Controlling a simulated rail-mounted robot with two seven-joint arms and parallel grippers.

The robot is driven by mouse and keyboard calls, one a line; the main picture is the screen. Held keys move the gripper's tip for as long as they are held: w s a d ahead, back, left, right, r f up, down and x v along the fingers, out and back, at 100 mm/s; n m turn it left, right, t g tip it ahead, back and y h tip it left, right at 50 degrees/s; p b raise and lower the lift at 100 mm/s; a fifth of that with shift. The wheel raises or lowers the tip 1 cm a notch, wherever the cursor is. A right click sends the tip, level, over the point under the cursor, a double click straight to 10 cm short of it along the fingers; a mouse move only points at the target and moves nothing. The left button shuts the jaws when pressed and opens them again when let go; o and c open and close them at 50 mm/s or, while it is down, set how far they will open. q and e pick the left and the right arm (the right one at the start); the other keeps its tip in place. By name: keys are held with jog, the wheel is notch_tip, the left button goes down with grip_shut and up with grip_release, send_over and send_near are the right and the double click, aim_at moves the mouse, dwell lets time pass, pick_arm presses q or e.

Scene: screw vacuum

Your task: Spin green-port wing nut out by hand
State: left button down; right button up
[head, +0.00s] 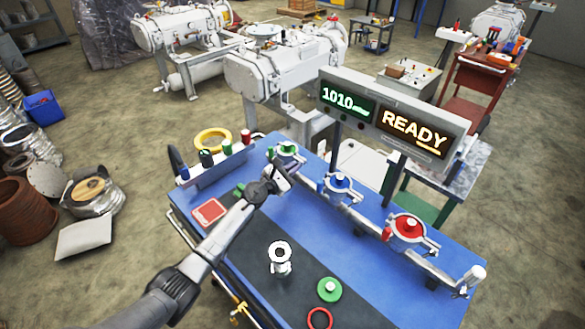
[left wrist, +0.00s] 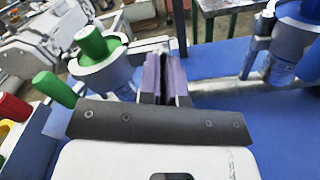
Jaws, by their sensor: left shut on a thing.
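The green port (head: 288,150) is at the back left of the blue bench, with a green plug in a pale ring clamp. In the left wrist view the green port (left wrist: 94,45) stands just left of my fingers. My left gripper (head: 280,172) reaches in from the left to the near side of this clamp. In the left wrist view my left gripper (left wrist: 167,80) has its purple-grey fingers close together at the clamp's right side, shut on the wing nut. The fingers hide the nut, so its thread and turn do not show. My right gripper is not in view.
A blue port (head: 340,185) and a red port (head: 408,228) stand along the pipe to the right. A display (head: 392,112) reads 1010 and READY behind them. A white fitting (head: 281,257), a green disc (head: 329,289) and a red ring (head: 320,319) lie on the dark mat.

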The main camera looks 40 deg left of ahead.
pick_arm(q)
jog(key=n+p, duration=0.6)
jog(key=n, duration=1.7)
jog(key=shift+s+f, duration=0.1)
jog(key=shift+n+p, duration=0.3)
dwell(0.3)
jog(key=c, duration=1.4)
grip_release()
jog(key=shift+o, duration=0.6)
